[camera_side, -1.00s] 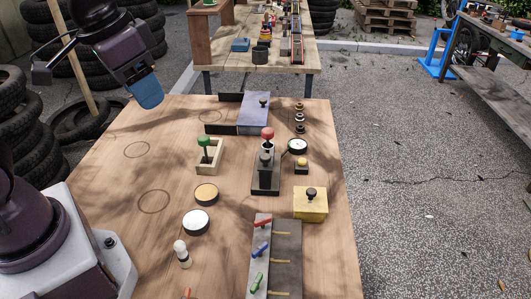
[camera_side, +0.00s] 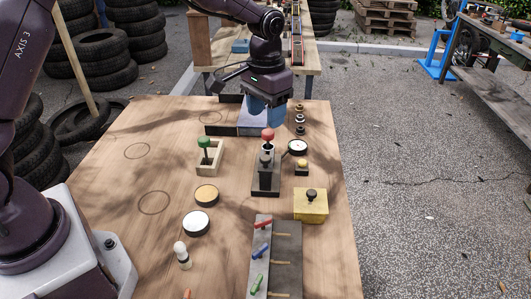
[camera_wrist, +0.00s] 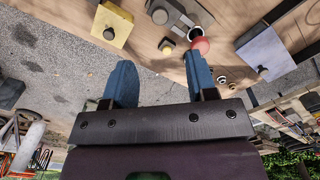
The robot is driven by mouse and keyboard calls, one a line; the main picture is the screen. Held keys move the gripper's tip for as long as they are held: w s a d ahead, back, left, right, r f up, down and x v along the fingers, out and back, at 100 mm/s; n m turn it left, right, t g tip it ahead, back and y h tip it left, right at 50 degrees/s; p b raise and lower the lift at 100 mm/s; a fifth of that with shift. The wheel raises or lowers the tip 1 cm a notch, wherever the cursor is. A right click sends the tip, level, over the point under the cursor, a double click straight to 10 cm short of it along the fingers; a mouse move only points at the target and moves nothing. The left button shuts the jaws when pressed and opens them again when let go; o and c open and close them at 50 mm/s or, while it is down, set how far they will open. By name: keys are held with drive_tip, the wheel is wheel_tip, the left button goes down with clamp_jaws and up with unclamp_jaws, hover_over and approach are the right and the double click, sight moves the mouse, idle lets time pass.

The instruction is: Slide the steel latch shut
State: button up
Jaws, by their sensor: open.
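No part is labelled as the steel latch, and I cannot tell for sure which it is. A dark block with a grey metal part (camera_side: 265,184) and a red ball knob (camera_side: 268,134) stands mid-table; in the wrist view the grey part (camera_wrist: 181,17) is at the top, near the red ball (camera_wrist: 202,45). A blue-grey plate (camera_side: 248,128) lies behind it beside black rails; its black knob (camera_wrist: 263,71) shows in the wrist view. My gripper (camera_side: 266,116) is open and empty, fingers down, hiding much of the plate in the side view. The wrist view shows its two blue fingers (camera_wrist: 158,65) wide apart.
A green-knobbed lever (camera_side: 204,143) stands left of the dark block. A yellow box (camera_side: 310,207), a small yellow button (camera_side: 301,165) and a white dial (camera_side: 297,147) are to its right. A panel with coloured levers (camera_side: 287,245) is in front. The table's left is mostly clear.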

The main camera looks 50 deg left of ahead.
sight(265, 157)
wheel_tip(265, 157, down, 11)
drive_tip(key=shift+f, duration=0.1)
idle(0.3)
